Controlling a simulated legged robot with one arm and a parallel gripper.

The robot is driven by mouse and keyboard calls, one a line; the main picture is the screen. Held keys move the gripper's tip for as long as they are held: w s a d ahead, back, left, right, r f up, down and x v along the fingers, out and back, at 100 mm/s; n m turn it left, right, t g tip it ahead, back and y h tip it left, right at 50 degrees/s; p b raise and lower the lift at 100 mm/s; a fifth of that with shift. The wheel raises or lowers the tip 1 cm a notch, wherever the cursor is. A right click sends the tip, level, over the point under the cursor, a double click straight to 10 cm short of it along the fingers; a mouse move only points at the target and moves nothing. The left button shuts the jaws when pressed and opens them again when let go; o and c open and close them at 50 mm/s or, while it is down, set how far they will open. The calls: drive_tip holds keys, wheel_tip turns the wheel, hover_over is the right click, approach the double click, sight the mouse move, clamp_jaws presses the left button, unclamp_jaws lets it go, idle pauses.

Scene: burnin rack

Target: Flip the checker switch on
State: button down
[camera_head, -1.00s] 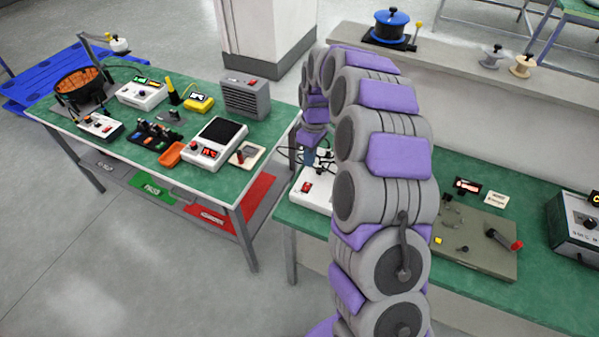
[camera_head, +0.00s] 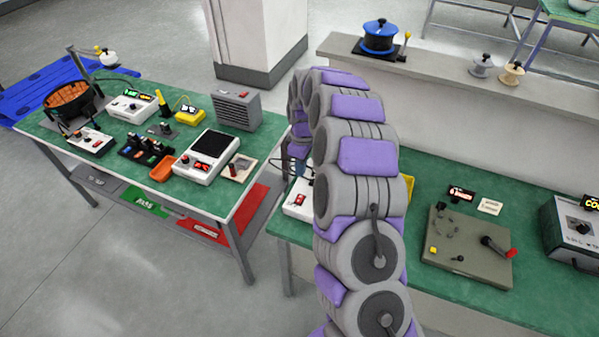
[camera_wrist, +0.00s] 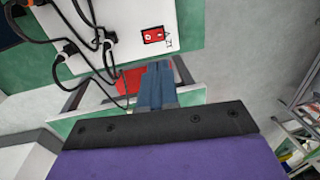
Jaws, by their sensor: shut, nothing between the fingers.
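A white box (camera_wrist: 105,30) with a red rocker switch (camera_wrist: 153,35) and several black cables plugged into it lies on a green tabletop in the wrist view. In the head view the same box (camera_head: 292,211) and its red switch (camera_head: 300,199) show at the left end of the right bench, partly hidden by my arm. Which device is the checker is not readable. My gripper (camera_wrist: 157,66) has its blue fingers shut and empty. In the wrist picture its tips are just below the switch, apparently apart from it.
The left table (camera_head: 95,170) carries several devices and a shelf with a red mat (camera_head: 240,219). On the right bench, a grey-green plate (camera_head: 466,262) with a red-tipped lever and a grey box (camera_head: 572,240) stand right of my arm. Cables crowd the white box.

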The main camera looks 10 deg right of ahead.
sight(299, 201)
drive_tip(key=f, duration=0.4)
drive_tip(key=s+f+b, duration=0.1)
drive_tip(key=f, duration=0.3)
drive_tip(key=a+f+b, duration=0.1)
drive_tip(key=f, duration=0.3)
drive_tip(key=shift+s+f, duration=0.15)
drive_tip(key=shift+f, duration=0.05)
drive_tip(key=shift+s+f, duration=0.1)
drive_tip(key=shift+f, duration=0.05)
drive_tip(key=shift+d, duration=0.1)
drive_tip(key=shift+w+d, duration=0.45)
drive_tip(key=shift+w, duration=0.3)
drive_tip(key=shift+r, duration=0.2)
